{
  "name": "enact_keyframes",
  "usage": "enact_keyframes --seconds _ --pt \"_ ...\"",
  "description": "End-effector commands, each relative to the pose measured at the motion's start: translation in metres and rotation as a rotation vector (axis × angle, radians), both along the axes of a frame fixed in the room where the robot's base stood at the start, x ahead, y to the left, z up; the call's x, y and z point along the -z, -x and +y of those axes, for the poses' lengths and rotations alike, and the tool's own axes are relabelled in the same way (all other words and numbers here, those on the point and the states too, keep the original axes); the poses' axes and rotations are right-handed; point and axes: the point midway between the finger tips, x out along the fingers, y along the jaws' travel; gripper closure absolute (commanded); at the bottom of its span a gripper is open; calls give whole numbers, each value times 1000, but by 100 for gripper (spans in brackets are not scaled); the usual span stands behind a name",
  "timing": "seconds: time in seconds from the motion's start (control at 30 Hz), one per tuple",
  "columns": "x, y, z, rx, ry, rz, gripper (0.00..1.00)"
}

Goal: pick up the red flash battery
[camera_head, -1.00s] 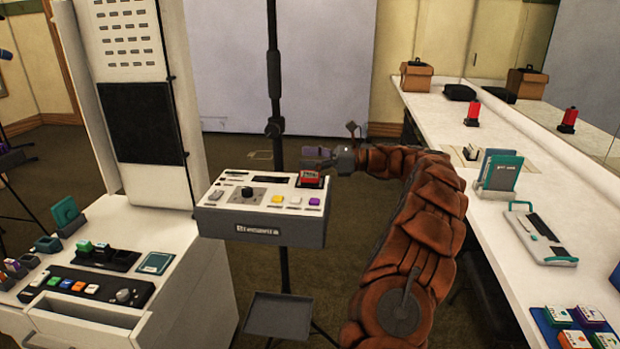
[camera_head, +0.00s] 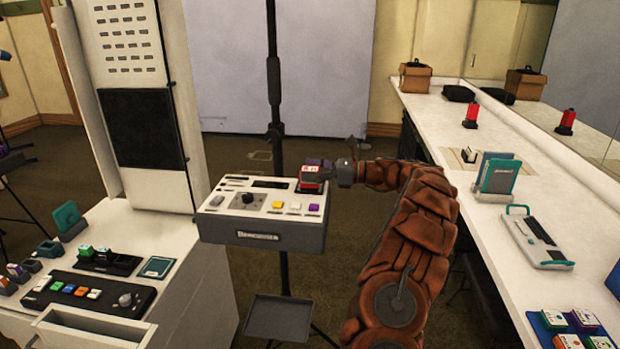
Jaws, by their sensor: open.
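A red block with a pale label (camera_head: 310,176), which looks like the red flash battery, is at the back right corner of the grey and white control box (camera_head: 225,230). My gripper (camera_head: 318,167) is open at this block, reaching in from the right with its fingers close about the block's top. The fingers are small and partly hidden here, so I cannot tell whether they touch the block. Whether the block sits fully in its slot is also unclear.
The control box has several buttons and a knob, with a stand pole (camera_head: 274,85) behind. A white counter (camera_head: 480,235) at right holds a red object on a black base (camera_head: 471,115) and a teal book-like item (camera_head: 498,177). A white console (camera_head: 190,300) is at left.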

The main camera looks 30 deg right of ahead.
Motion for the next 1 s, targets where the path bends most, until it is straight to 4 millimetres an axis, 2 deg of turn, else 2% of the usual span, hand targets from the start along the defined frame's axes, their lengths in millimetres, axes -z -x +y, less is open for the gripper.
enact_keyframes --seconds 0.17,0.4,1.0 --pt "-1 -14 18 -4 -2 2 21" --pt "0 -16 20 -2 -1 1 21" --pt "0 -16 19 -2 -1 1 82"
